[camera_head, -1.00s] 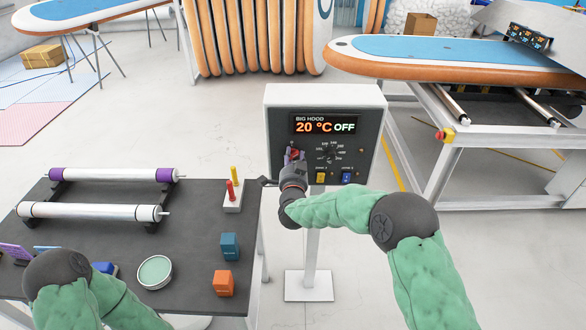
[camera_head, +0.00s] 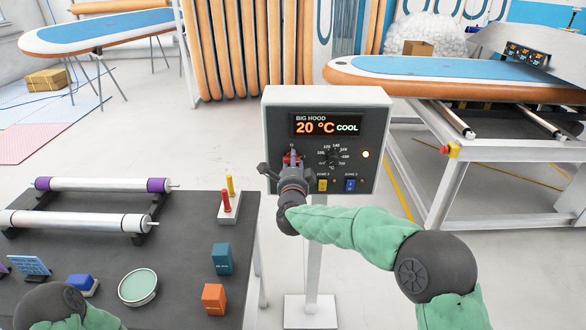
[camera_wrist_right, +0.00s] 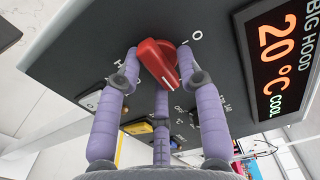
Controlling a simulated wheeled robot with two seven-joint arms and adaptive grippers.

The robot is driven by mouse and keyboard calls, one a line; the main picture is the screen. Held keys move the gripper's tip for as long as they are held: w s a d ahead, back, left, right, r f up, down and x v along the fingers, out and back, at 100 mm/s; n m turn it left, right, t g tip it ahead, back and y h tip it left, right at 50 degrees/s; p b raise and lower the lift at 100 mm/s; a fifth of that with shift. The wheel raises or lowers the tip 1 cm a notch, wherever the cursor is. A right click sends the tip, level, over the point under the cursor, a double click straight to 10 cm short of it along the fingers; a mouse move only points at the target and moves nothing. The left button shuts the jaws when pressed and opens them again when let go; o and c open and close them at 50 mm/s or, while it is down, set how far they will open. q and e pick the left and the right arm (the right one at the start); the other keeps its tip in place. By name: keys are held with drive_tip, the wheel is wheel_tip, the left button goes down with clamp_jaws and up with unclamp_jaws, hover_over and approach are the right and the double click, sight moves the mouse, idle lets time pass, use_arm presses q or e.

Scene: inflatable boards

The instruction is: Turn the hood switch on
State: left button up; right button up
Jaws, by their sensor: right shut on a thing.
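The hood control box (camera_head: 270,110) stands on a post, and its display (camera_head: 327,125) reads "BIG HOOD 20 °C COOL". A small lamp (camera_head: 365,154) on the panel is lit. The red switch knob (camera_wrist_right: 158,62) is at the panel's left side; in the head view only its red top (camera_head: 290,155) shows above my gripper. My right gripper (camera_head: 290,167) is at the panel. In the right wrist view its purple fingers (camera_wrist_right: 158,58) close around the knob, which points obliquely, away from the "O" mark. My left gripper is out of view.
A dark table (camera_head: 185,265) at left holds two rollers (camera_head: 105,185), a round tin (camera_head: 137,287), a teal box (camera_head: 222,258) and an orange box (camera_head: 213,298). An inflatable board (camera_head: 450,75) lies on a frame at right. Open floor lies behind the box.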

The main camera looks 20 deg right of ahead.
drive_tip(key=shift+f, duration=0.5)
drive_tip(key=o, duration=0.9)
drive_tip(key=shift+r, duration=0.1)
drive_tip(key=shift+r, duration=0.15)
drive_tip(key=v, duration=1.2)
